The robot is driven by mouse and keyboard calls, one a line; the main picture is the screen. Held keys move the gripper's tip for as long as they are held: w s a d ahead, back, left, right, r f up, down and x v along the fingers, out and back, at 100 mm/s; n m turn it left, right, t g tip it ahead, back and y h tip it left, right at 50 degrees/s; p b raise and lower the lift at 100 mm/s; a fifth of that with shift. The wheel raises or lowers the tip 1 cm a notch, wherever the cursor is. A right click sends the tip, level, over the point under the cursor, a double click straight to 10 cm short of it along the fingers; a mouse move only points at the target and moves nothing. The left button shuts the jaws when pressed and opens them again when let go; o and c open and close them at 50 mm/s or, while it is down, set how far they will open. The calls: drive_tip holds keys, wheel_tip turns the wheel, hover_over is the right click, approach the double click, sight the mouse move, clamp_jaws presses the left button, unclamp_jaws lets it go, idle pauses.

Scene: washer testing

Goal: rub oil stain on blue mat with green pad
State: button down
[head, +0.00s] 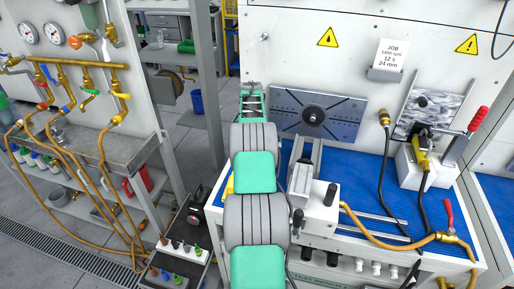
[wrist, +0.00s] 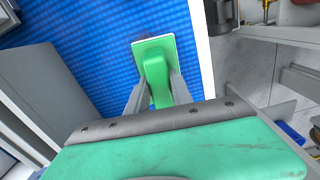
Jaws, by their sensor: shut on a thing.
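The blue mat (head: 362,178) covers the bench top in the head view. It also fills the upper middle of the wrist view (wrist: 95,45). My gripper (wrist: 158,88) is shut on the upright handle of the green pad (wrist: 153,48), near the mat's right edge in the wrist view. The pad lies over the mat; I cannot tell whether it touches.
A white-grey fixture with a black knob (head: 331,194) stands on the mat right of my arm. A grey plate (head: 340,112) is on the back panel. An orange hose (head: 385,240) and a red-handled clamp (head: 478,120) are at right. A piping rack (head: 85,63) stands left.

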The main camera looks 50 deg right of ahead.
drive_tip(key=shift+w+a+p, duration=0.2)
drive_tip(key=shift+w+a, duration=0.2)
drive_tip(key=shift+w, duration=0.45)
drive_tip(key=shift+w+a+p, duration=0.2)
drive_tip(key=shift+w+a, duration=0.15)
drive_tip(key=shift+w, duration=0.45)
drive_tip(key=shift+w+d+r+p, duration=0.1)
drive_tip(key=shift+w+d+p, duration=0.15)
drive_tip(key=shift+d+p, duration=0.3)
drive_tip(key=shift+w+d+p, duration=0.25)
drive_tip(key=shift+d+p, duration=0.15)
drive_tip(key=shift+p, duration=0.2)
drive_tip(key=shift+w+d+p, duration=0.1)
drive_tip(key=shift+d+p, duration=0.4)
drive_tip(key=shift+p, duration=0.35)
drive_tip(key=shift+s+d+f+b, duration=0.15)
drive_tip(key=shift+s+f+b, duration=0.05)
drive_tip(key=shift+b, duration=0.35)
drive_tip(key=shift+s+d+f+b, duration=0.1)
drive_tip(key=shift+s+d+b, duration=0.2)
drive_tip(key=shift+s+b, duration=0.55)
drive_tip(key=shift+s+d+b, duration=0.25)
drive_tip(key=shift+s+d, duration=0.35)
drive_tip(key=shift+s, duration=0.75)
drive_tip(key=shift+s+d+b, duration=0.3)
drive_tip(key=shift+s+d, duration=0.25)
drive_tip(key=shift+s, duration=0.85)
drive_tip(key=shift+s+d+b, duration=0.25)
drive_tip(key=shift+s+d, duration=0.35)
drive_tip(key=shift+s, duration=0.75)
